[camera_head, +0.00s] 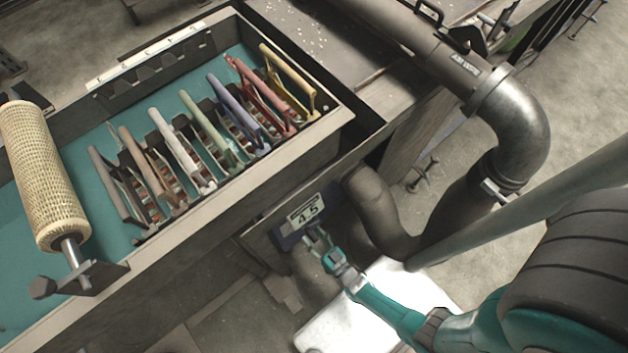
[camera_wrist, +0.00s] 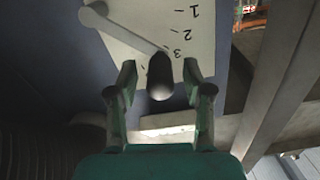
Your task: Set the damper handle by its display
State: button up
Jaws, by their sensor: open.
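The damper handle in the wrist view is a pale lever (camera_wrist: 130,28) with a rounded dark knob (camera_wrist: 160,78). It runs from a pivot at upper left down to the right across a white scale plate (camera_wrist: 205,48). The numbers 1, 2 and 3 show on the plate; the knob end lies near the 3. My gripper (camera_wrist: 160,88) is open, one finger on each side of the knob, with gaps visible. The handle cannot be made out there.
A teal-lined trough (camera_head: 230,60) holds several coloured frames. A mesh roller (camera_head: 42,175) lies across its left end. A large grey duct (camera_head: 520,115) bends down at the right, and a curved pipe (camera_head: 375,205) stands beside the display. A beam (camera_wrist: 275,70) runs right of the fingers.

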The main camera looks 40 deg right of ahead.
jog(key=s, duration=0.7)
jog(key=shift+s, duration=0.25)
dwell(3.4)
